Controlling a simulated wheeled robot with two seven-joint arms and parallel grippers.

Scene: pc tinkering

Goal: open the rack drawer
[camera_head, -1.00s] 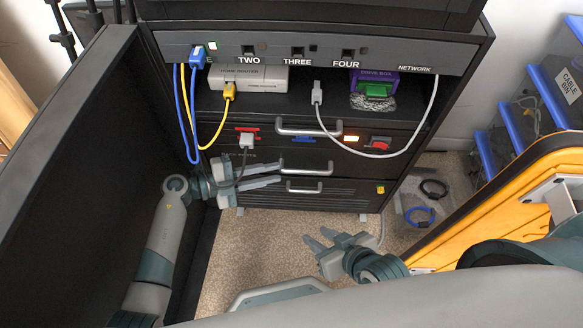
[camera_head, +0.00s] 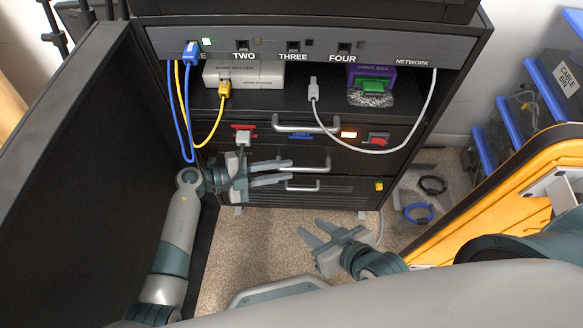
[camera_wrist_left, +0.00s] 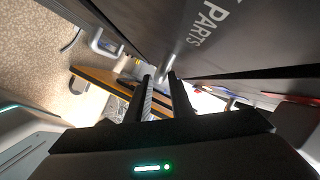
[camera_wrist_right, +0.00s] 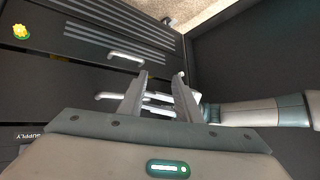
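The black rack (camera_head: 138,52) has a stack of shut drawers. The middle drawer (camera_head: 345,160) has a silver bar handle (camera_head: 322,162); "PARTS" shows on a drawer face in the left wrist view (camera_wrist_left: 208,25). My left gripper (camera_head: 292,169) is open. It points right along the drawer fronts, its fingertips by the left part of the middle handle; I cannot tell if they touch it. The left wrist view shows a gap between its fingers. My right gripper (camera_head: 309,229) is open and empty, lower and apart from the drawers.
The top drawer handle (camera_head: 305,126) and bottom drawer handle (camera_head: 303,188) are close by. The open black door panel (camera_head: 75,165) stands left. A yellow-orange panel (camera_head: 500,205) stands right. Carpet (camera_head: 260,250) is clear in front.

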